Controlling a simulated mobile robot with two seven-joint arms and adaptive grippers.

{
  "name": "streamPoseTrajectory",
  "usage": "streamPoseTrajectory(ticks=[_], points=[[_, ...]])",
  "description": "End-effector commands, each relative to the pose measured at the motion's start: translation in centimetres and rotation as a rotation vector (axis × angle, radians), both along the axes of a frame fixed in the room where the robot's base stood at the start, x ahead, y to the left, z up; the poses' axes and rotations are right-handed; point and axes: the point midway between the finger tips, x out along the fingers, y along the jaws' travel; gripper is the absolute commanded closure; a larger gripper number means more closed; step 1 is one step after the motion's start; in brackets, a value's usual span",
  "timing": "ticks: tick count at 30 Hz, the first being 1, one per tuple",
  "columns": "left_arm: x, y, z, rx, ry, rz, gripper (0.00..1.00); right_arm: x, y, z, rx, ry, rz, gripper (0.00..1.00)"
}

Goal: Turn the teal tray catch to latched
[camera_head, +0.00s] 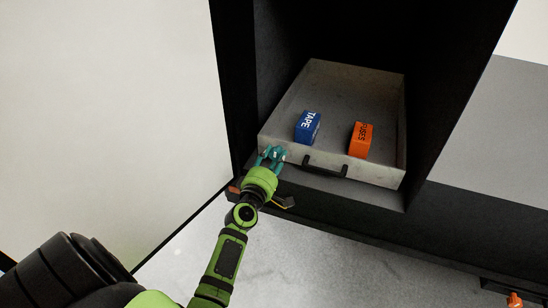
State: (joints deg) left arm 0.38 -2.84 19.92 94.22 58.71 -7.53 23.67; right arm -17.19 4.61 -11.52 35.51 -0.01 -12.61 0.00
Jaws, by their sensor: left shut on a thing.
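The teal tray catch (272,152) is at the front left corner of a grey metal tray (282,137). My left gripper (268,163), on a green arm coming up from the bottom, is at the catch and shut on it. The gripper partly covers the catch, so I cannot tell which way it is turned. The tray sits in a dark bay and has a black handle (325,168) on its front wall. My right gripper is not in view.
A blue TAPE box (307,127) and an orange box (360,139) lie in the tray. Dark bay walls (448,95) stand on both sides. A pale panel (110,100) fills the left. An orange part (514,300) shows at bottom right.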

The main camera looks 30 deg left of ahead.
Motion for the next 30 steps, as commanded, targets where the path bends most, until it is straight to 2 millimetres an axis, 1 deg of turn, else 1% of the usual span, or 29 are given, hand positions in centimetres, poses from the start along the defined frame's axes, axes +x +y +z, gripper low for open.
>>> streamPoseTrajectory(ticks=[9,23,24,25,26,30], points=[[0.02,0.13,0.17,-0.089,-0.026,0.004,0.94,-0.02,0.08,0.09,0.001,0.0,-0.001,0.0],[0.02,0.12,0.16,-0.102,-0.029,0.004,0.94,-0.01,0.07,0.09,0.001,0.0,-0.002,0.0],[0.02,0.12,0.16,-0.102,-0.029,0.004,0.54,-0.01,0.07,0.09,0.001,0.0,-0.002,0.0],[0.02,0.12,0.16,-0.102,-0.029,0.003,0.42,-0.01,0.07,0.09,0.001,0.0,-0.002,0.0],[0.02,0.1,0.15,-0.101,-0.028,0.003,0.38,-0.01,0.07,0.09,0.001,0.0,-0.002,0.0],[0.01,0.07,0.09,-0.101,-0.026,0.002,0.38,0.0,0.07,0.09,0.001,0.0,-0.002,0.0]])
